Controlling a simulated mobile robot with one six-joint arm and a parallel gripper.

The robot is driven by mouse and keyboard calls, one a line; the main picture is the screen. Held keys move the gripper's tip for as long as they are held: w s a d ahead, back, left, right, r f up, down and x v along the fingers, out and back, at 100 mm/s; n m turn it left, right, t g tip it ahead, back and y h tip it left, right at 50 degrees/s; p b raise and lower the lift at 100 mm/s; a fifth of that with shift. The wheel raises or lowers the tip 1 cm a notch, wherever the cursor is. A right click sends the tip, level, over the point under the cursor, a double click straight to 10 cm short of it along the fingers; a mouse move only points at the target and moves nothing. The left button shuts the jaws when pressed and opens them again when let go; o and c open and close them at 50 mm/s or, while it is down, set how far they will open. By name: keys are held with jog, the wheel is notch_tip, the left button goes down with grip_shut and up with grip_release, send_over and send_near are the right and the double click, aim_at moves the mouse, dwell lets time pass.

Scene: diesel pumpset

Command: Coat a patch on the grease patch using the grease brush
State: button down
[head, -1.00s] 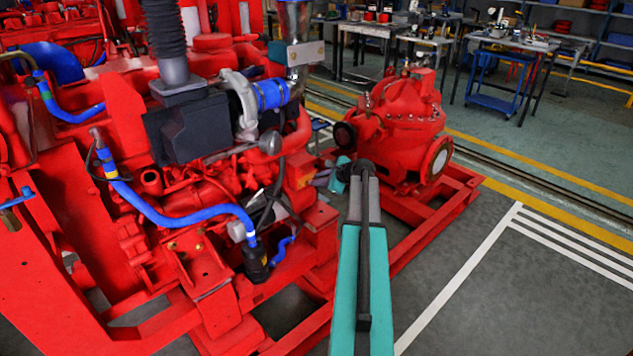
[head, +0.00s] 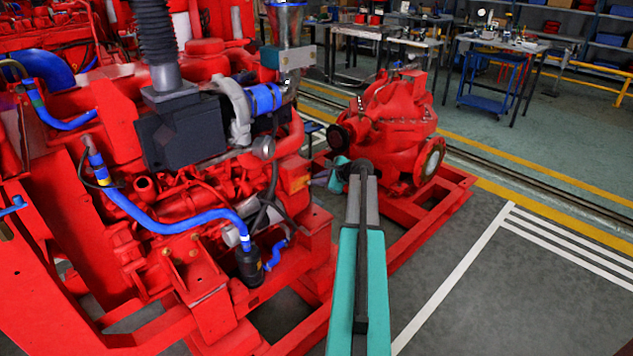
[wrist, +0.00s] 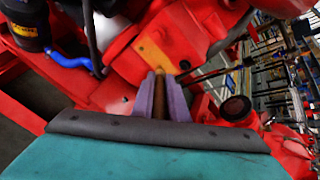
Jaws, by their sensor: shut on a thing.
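The grease patch (wrist: 158,54) is a flat orange-yellow rectangle on a red face of the pumpset, just beyond my fingertips in the wrist view. It also shows small in the head view (head: 300,183), left of the end of my arm. My gripper (wrist: 160,98) has two purple-grey fingers shut on the brown grease brush (wrist: 159,90), which stands between them and points toward the patch. The bristle end is not clear, so I cannot tell whether it touches the patch. In the head view the brush cannot be made out.
The red engine (head: 190,200) with blue hoses (head: 165,218) fills the left. A red pump (head: 395,125) stands behind my arm on the red base frame (head: 440,205). A thin dark rod (wrist: 210,73) lies right of my fingers. Grey floor (head: 480,285) is free at right.

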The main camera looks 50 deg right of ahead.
jog(key=shift+d+p, duration=0.35)
jog(key=shift+d, duration=1.35)
jog(key=shift+s, duration=0.15)
jog(key=shift+w+a+p, duration=0.2)
jog(key=shift+a+p, duration=0.4)
jog(key=shift+a, duration=1.25)
jog(key=shift+a, duration=0.15)
jog(key=shift+a+p, duration=0.4)
jog(key=shift+a, duration=1.2)
jog(key=shift+a, duration=0.15)
jog(key=shift+w+a+p, duration=0.15)
jog(key=shift+a+p, duration=0.05)
jog(key=shift+a, duration=0.65)
jog(key=shift+w+a+p, duration=0.1)
jog(key=shift+a+p, duration=0.05)
jog(key=shift+a, duration=0.65)
